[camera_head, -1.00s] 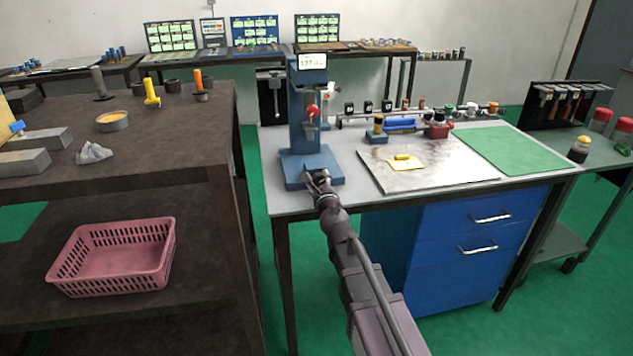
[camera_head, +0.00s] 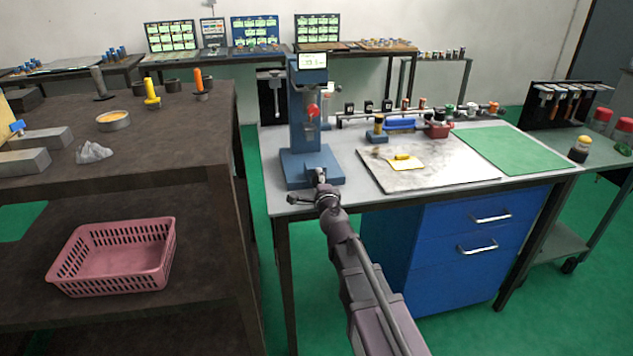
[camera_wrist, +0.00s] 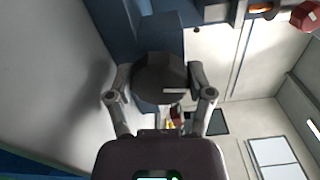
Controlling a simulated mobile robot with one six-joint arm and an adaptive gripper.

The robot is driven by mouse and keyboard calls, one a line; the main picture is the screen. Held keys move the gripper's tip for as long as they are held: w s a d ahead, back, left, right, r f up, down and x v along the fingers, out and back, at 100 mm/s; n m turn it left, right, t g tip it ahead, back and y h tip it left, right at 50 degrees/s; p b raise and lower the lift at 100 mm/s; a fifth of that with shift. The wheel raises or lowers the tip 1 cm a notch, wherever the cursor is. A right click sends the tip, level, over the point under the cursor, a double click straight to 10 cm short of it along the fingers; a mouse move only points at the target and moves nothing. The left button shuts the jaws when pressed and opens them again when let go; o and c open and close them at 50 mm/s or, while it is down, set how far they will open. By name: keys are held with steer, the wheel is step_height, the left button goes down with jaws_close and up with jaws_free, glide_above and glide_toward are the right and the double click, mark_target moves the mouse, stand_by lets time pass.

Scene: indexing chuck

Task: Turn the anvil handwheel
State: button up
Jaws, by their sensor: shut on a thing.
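The blue press-like stand (camera_head: 303,125) has a wide base (camera_head: 296,168), a small display on top and a red knob (camera_head: 312,110) at mid height. My gripper (camera_head: 320,180) is at the front edge of the base, low over the bench. In the wrist view, a dark round handwheel (camera_wrist: 160,75) with a light mark on its face sits between my two fingers (camera_wrist: 161,92). The fingers are closed on it from both sides. In the head view the handwheel is mostly hidden by my gripper.
The grey bench (camera_head: 420,210) carries a stained plate (camera_head: 440,178) with a yellow piece, a green mat (camera_head: 510,148) and a rack of coloured knobs to the right. A dark workbench (camera_head: 190,125) with a pink basket (camera_head: 118,257) below stands close on the left.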

steer(key=shift+a, duration=0.1)
stand_by(0.4)
steer(key=o, duration=1.1)
steer(key=shift+s, duration=0.2)
steer(key=shift+s, duration=0.2)
steer(key=shift+v, duration=3.7)
